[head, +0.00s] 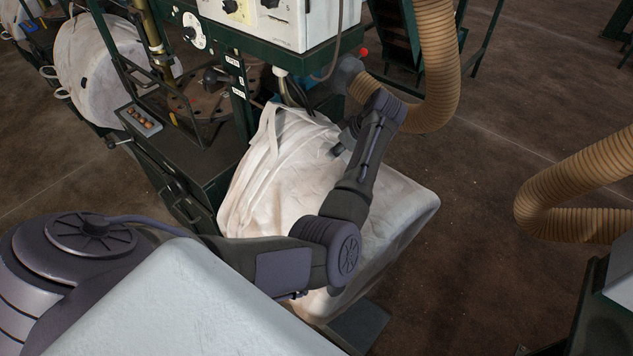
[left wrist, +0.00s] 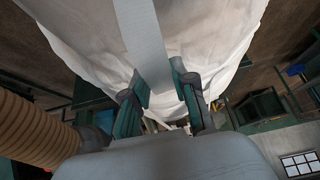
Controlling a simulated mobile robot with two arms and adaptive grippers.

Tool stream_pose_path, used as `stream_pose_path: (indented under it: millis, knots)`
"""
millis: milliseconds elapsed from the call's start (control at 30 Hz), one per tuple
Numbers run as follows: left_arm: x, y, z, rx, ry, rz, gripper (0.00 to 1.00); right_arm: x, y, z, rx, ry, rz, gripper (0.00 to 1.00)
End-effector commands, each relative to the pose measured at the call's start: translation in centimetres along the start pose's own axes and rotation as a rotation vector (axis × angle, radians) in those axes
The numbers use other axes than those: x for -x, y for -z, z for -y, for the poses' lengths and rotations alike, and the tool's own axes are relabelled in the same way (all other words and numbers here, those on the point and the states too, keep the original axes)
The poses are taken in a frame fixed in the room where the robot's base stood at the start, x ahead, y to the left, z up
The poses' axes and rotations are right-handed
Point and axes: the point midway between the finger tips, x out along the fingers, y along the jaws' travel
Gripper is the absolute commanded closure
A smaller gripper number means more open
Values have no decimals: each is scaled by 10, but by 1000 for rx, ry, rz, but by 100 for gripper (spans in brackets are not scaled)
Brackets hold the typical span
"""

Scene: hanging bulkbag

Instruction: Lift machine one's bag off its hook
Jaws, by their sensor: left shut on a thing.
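The bag (head: 300,190) is a large whitish fabric sack with straps, hanging beside the green machine (head: 238,95). In the left wrist view the bag (left wrist: 205,35) fills the upper middle, and a flat grey strap (left wrist: 140,35) runs down from the top to between the fingers. My left gripper (head: 343,143) is at the bag's upper right, partly hidden by its own wrist. In the left wrist view the left gripper (left wrist: 156,82) has its fingers on either side of the strap, shut on it. The hook cannot be made out. My right gripper is not in view.
A white control box (head: 285,20) hangs above the bag. A ribbed tan hose (head: 437,60) curves close to my left wrist, and another hose (head: 570,190) lies to the right. A second bag (head: 95,70) hangs at the far left. Brown floor (head: 470,240) is open right of the bag.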

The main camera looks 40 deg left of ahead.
Motion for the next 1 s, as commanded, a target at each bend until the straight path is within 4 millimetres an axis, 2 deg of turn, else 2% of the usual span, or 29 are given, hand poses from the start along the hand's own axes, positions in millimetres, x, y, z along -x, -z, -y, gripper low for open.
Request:
stream_pose_path:
  millis: [33,1000]
  knots:
    - [5,2,-2,4,-7,-5,100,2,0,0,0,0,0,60]
    - [21,-24,-2,3,-7,-5,100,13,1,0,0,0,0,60]
